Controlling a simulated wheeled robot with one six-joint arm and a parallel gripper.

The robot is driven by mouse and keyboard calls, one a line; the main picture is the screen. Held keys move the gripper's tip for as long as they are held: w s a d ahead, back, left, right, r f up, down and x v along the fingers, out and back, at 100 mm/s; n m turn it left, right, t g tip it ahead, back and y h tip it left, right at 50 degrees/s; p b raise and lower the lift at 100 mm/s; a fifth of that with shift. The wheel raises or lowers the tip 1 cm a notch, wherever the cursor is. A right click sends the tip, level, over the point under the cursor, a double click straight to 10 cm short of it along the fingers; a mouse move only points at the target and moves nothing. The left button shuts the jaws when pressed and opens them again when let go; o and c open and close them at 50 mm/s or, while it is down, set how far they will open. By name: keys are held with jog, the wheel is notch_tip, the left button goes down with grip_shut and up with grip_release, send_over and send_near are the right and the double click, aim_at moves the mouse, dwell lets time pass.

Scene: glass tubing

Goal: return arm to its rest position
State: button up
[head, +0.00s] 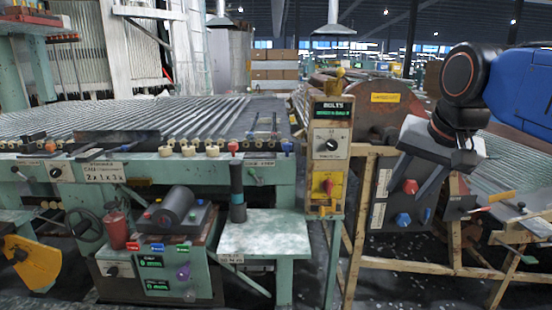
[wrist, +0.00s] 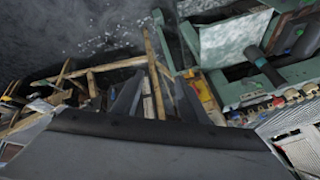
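My gripper (head: 404,205) hangs at the right of the head view, on my blue and black arm, with its fingers pointing down. In the wrist view my gripper (wrist: 156,97) shows two dark fingers standing well apart, with nothing held between them. In the head view it is in front of a grey panel with red and blue knobs (head: 403,219) and hides part of it. No contact with the panel or the wooden frame can be made out.
A green machine bench (head: 265,232) with a bed of glass tubes (head: 170,118) fills the left and middle. A control post labelled BOLTS (head: 331,140) stands left of my gripper. A wooden frame (head: 352,245) is below and behind it.

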jog(key=s+f+n, duration=0.1)
jog(key=s+f, duration=0.3)
jog(key=f, duration=0.3)
jog(key=s+d+f+n, duration=0.1)
jog(key=s+f, duration=0.3)
jog(key=f, duration=0.4)
jog(key=s+f+n, duration=0.3)
jog(key=s+f, duration=0.2)
jog(key=f, duration=0.3)
jog(key=shift+d+f+g, duration=0.15)
jog(key=shift+d+g, duration=0.25)
